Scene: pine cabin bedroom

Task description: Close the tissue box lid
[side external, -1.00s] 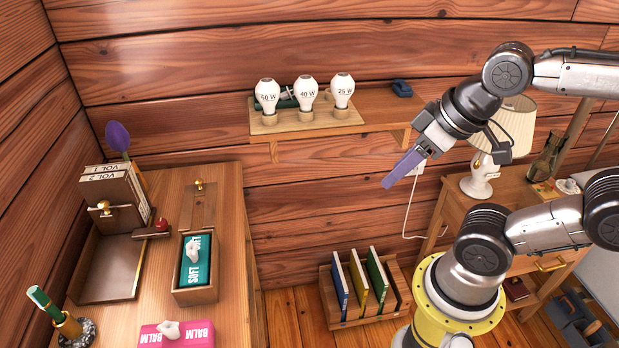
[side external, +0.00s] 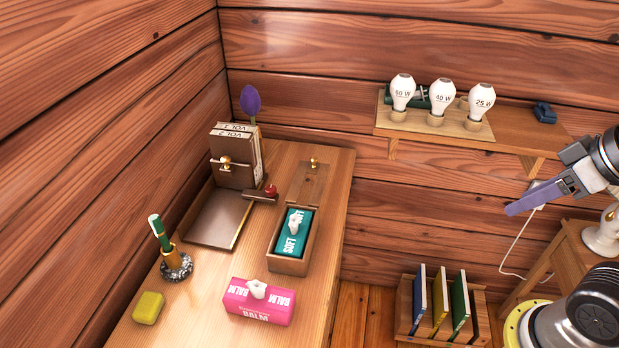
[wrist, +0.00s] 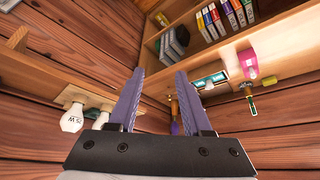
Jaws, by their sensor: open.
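The wooden tissue box (side external: 289,267) stands on the desk with a teal "SOFT" tissue pack (side external: 304,221) inside and a white tissue poking out. Its wooden lid (side external: 311,187) is open, tipped back behind the box, with a brass knob (side external: 314,162) near its far end. My gripper (side external: 512,209) is in the air at the right, well away from the box, in front of the wall below the shelf. In the wrist view my gripper (wrist: 161,72) has its two purple fingers apart with nothing between them. The teal pack (wrist: 210,80) shows beyond the right finger.
A pink "BALM" tissue pack (side external: 258,301) lies in front of the box. Left are a brown book holder (side external: 232,172), pen pot (side external: 175,262) and yellow block (side external: 148,307). A wall shelf (side external: 530,138) with bulbs (side external: 441,98) and a floor book rack (side external: 402,318) stand between desk and arm.

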